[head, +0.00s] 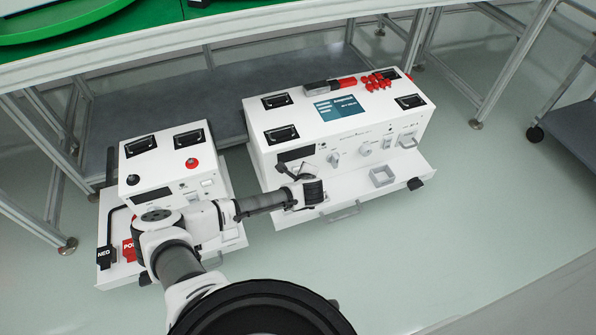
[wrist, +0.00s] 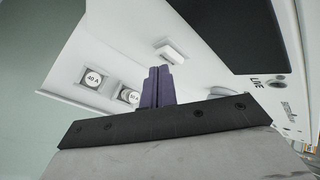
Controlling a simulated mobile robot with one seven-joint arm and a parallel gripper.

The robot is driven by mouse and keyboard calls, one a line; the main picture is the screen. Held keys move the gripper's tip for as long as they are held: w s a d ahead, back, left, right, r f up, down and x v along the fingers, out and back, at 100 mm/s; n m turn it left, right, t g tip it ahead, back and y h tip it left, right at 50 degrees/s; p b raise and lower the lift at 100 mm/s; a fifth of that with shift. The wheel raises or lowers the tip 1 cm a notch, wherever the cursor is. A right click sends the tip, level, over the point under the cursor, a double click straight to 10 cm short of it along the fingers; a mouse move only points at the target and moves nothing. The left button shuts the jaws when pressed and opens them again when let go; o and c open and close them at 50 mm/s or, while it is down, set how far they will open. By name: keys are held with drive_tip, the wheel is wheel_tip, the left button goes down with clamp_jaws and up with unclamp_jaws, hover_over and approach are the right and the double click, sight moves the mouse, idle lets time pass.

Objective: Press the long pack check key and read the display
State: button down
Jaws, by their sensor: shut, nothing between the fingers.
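My gripper (head: 312,190) is at the lower left front of the larger white test unit (head: 385,128). In the wrist view its dark fingers (wrist: 158,82) are together and empty. A small white raised key (wrist: 170,52) shows just beyond the fingertips; a gap or contact between them cannot be judged. I cannot read a label on this key. A dark display panel (wrist: 232,32) marked LIVE fills the upper right of the wrist view and shows no reading. The display also shows in the head view (head: 296,154), partly behind my arm.
Red parts (head: 377,82) lie on the larger unit. Floor in front is clear.

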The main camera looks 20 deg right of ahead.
drive_tip(key=shift+w, duration=0.5)
idle(0.5)
drive_tip(key=shift+s, duration=0.1)
drive_tip(key=shift+s+p, duration=0.6)
drive_tip(key=shift+s, duration=0.2)
drive_tip(key=s+p, duration=0.2)
drive_tip(key=s, duration=0.3)
drive_tip(key=shift+d, duration=0.1)
idle(0.8)
